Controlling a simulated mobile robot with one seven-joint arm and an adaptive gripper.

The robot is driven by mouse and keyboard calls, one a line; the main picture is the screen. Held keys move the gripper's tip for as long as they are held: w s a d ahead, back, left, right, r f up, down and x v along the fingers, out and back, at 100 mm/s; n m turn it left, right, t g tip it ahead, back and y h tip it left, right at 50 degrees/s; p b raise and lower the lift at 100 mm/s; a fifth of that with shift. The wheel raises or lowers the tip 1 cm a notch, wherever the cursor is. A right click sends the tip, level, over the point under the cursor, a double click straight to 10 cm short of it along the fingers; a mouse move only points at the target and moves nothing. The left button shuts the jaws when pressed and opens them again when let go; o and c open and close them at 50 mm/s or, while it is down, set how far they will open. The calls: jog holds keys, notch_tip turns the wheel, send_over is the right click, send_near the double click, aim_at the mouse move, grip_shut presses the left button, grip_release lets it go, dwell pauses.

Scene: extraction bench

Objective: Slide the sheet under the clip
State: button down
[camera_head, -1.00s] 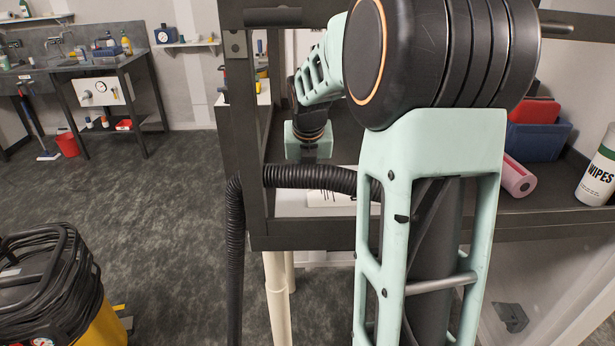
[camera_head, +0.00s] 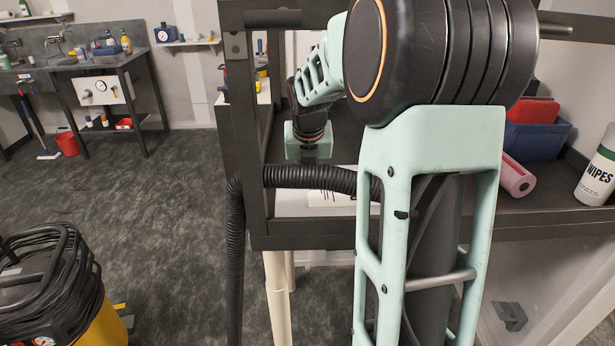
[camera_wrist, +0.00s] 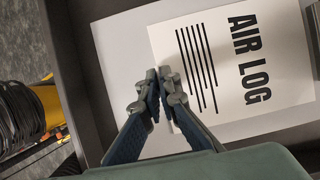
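The white sheet (camera_wrist: 225,95), printed AIR LOG with several black lines, lies on a larger pale grey board (camera_wrist: 122,55) in the wrist view. Part of the sheet (camera_head: 325,198) shows below the dark hose in the head view. My gripper (camera_wrist: 162,84) is over the sheet's left edge, its two fingertips close together with a narrow gap. I cannot tell whether the edge is pinched between them or lies just beneath. In the head view my fingers are hidden behind the hose. I cannot clearly identify the clip; a dark piece (camera_wrist: 314,35) cuts in at the wrist view's right edge.
A black corrugated hose (camera_head: 310,178) crosses in front of the bench and hangs down its left post (camera_head: 240,120). A yellow machine (camera_head: 100,322) stands on the floor at left.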

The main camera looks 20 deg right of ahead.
jog(key=c, duration=2.6)
grip_release()
jog(key=shift+f, duration=0.1)
jog(key=shift+c, duration=0.2)
jog(key=o, duration=0.6)
jog(key=shift+c, duration=0.2)
